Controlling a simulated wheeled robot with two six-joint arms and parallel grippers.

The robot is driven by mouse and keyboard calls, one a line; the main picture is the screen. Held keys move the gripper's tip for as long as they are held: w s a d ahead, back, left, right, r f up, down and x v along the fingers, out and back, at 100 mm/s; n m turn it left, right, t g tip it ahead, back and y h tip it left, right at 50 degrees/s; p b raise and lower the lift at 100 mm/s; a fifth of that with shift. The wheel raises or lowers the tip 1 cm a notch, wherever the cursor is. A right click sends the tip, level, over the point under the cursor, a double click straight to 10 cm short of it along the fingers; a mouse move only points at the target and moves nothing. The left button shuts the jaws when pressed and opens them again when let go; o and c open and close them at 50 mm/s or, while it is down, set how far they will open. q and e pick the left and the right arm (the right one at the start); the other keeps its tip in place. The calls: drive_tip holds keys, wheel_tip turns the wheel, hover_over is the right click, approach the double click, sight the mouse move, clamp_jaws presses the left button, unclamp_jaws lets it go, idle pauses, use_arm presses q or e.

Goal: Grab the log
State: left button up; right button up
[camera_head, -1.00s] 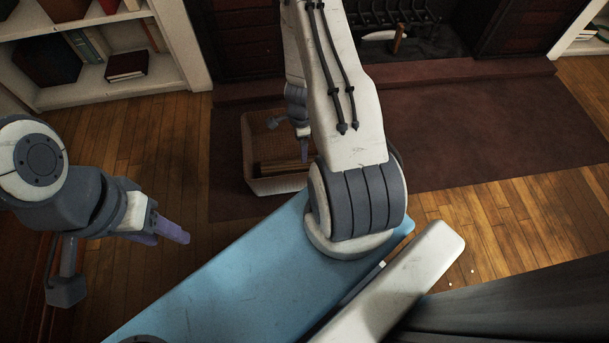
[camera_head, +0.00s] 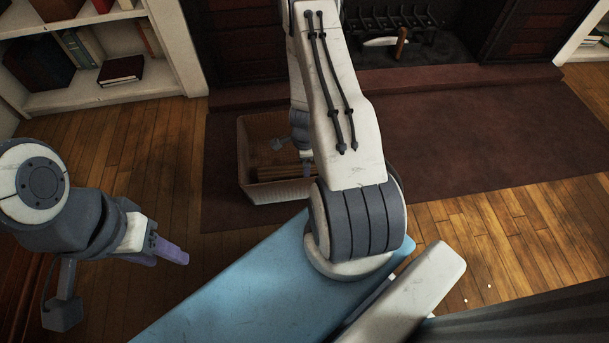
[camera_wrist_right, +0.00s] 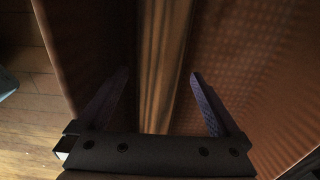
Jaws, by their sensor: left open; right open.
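The log (camera_head: 284,173) lies low in a light woven basket (camera_head: 280,192) on the dark red hearth rug. My right arm reaches down over the basket and hides part of it. In the right wrist view, the log (camera_wrist_right: 165,60) runs lengthwise between the two fingers of my right gripper (camera_wrist_right: 160,85). That gripper is open, with a gap on both sides of the log. Whether the fingertips have come level with the log I cannot tell. My left gripper (camera_head: 172,252) is open, empty and off to the left above the wooden floor.
A fireplace (camera_head: 405,40) with a black grate stands behind the rug. A white bookshelf (camera_head: 150,85) with books is at the upper left. The basket's walls rise close around my right gripper. Wooden floor lies open between the shelf and my left arm.

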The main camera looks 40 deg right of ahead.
wheel_tip(320, 180, down, 2)
drive_tip(key=shift+f+b, duration=0.25)
drive_tip(key=shift+b, duration=0.45)
use_arm(q)
wheel_tip(320, 180, down, 2)
drive_tip(key=shift+f, duration=0.15)
use_arm(e)
drive_tip(key=shift+r, duration=0.1)
clamp_jaws()
drive_tip(key=shift+r, duration=0.1)
